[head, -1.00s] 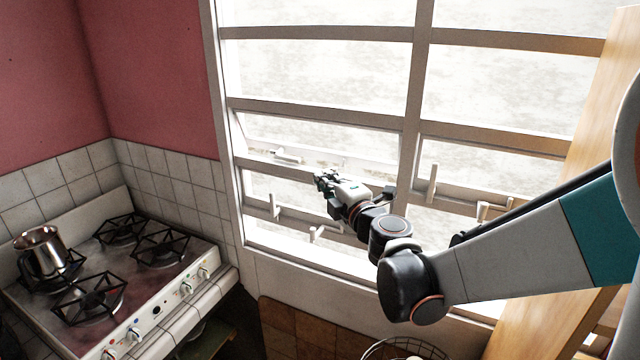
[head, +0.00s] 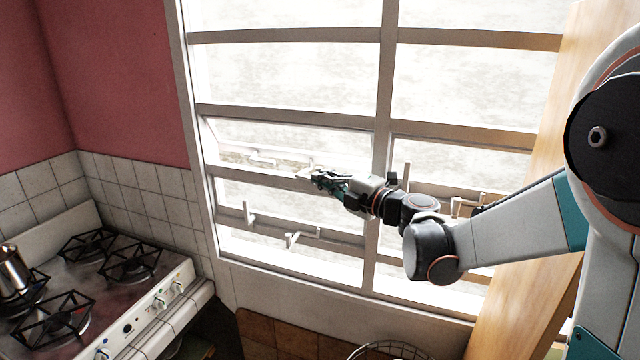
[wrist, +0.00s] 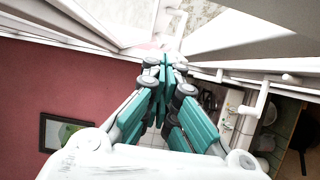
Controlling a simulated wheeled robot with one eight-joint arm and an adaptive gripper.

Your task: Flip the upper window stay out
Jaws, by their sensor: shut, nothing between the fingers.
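The window (head: 284,117) has pale bars and several panes. A thin white stay (head: 263,158), apparently the upper one, lies along the lower part of the left middle pane. An upright white peg (head: 249,213) and a small white handle (head: 291,240) are on the lower left bars. My gripper (head: 318,177) is shut and empty, to the right of the upper stay and slightly lower, apart from it in the picture. In the wrist view its teal fingers (wrist: 165,72) are together, with a white handle (wrist: 262,98) to their right. Whether the fingers touch the frame is unclear.
A stove (head: 112,285) with black burner grates and a metal pot (head: 12,268) stands at the left. A wooden panel (head: 515,215) rises at the right. A wire basket (head: 385,350) sits below the window. More white fittings (head: 457,206) are on the right bars.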

